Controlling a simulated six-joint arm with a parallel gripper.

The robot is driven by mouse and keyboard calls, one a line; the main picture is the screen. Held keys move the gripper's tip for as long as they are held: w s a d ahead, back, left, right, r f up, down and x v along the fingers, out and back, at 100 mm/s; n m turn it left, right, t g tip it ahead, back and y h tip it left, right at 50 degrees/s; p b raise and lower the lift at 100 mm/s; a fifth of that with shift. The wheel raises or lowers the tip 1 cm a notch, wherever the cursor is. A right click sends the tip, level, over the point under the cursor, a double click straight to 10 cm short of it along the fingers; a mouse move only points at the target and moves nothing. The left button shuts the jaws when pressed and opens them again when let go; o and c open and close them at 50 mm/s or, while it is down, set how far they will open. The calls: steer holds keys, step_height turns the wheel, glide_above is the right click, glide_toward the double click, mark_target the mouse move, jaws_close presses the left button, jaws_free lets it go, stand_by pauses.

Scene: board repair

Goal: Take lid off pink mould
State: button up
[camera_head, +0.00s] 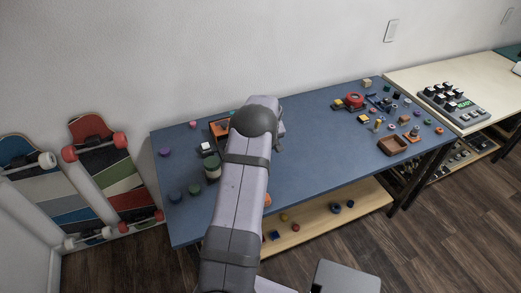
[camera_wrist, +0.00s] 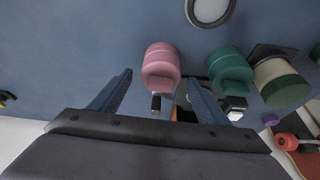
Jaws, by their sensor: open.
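A pink mould (camera_wrist: 161,66), a short rounded cylinder, shows in the wrist view between my fingers. A seam runs across it, but I cannot tell clearly where a lid begins. My gripper (camera_wrist: 160,80) is open, one blue finger on each side of the pink mould. I cannot tell whether either finger touches it. In the head view my arm hides the gripper and the space under it. A small pink item (camera_head: 193,125) lies at the back left of the blue table there; I cannot tell if it is the mould.
In the wrist view a teal mould (camera_wrist: 229,68) stands close to the right finger, with a green and cream jar (camera_wrist: 281,83) beyond it. A round white-topped item (camera_wrist: 210,11) is at the top. The blue table (camera_head: 310,150) has clear room at its middle.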

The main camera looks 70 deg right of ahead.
steer(key=shift+c, duration=0.3)
steer(key=c, duration=1.1)
